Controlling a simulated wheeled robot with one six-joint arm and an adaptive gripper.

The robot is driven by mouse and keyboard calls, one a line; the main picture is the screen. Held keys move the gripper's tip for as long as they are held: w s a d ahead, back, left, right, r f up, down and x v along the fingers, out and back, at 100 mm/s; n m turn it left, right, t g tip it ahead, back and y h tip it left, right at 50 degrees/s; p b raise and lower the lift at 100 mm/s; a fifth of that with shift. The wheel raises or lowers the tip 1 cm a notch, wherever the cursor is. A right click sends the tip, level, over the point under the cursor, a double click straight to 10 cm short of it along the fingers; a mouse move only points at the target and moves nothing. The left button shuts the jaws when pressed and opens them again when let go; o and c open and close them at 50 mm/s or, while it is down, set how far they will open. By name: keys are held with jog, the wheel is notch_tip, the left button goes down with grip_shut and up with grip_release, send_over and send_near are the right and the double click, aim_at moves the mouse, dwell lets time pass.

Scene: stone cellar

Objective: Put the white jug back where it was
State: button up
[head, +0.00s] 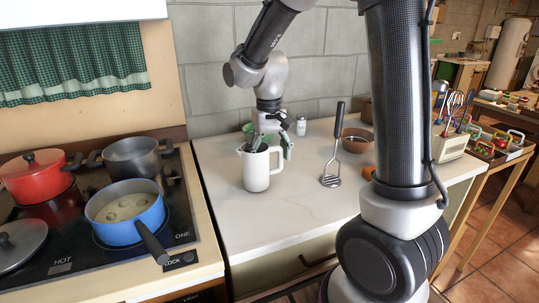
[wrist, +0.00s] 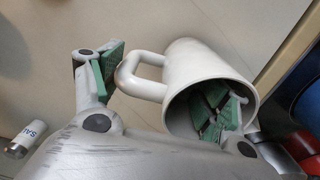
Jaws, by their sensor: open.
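The white jug (head: 257,170) stands upright on the pale counter beside the stove, with its handle to the right in the head view. In the wrist view the jug (wrist: 205,65) has its open mouth towards the camera and its handle to the left. My gripper (head: 270,143) is open at the jug's top. In the wrist view, one green-padded finger of my gripper (wrist: 160,92) shows in the jug's mouth and the other is outside, beyond the handle. The near wall and handle lie between the fingers. Whether either finger touches the jug I cannot tell.
The stove to the left carries a blue pan (head: 125,228), a red pot (head: 38,177) and a grey pot (head: 133,158). The counter's front is clear.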

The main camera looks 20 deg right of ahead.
notch_tip(320, 180, up, 12)
jog(key=r, duration=0.1)
jog(key=s+d+t, duration=0.2)
jog(key=s+d, duration=0.2)
jog(key=s, duration=0.6)
jog(key=s+d+t, duration=0.2)
jog(key=s+d, duration=0.3)
jog(key=s, duration=0.6)
jog(key=shift+d+f, duration=0.25)
jog(key=shift+f, duration=0.05)
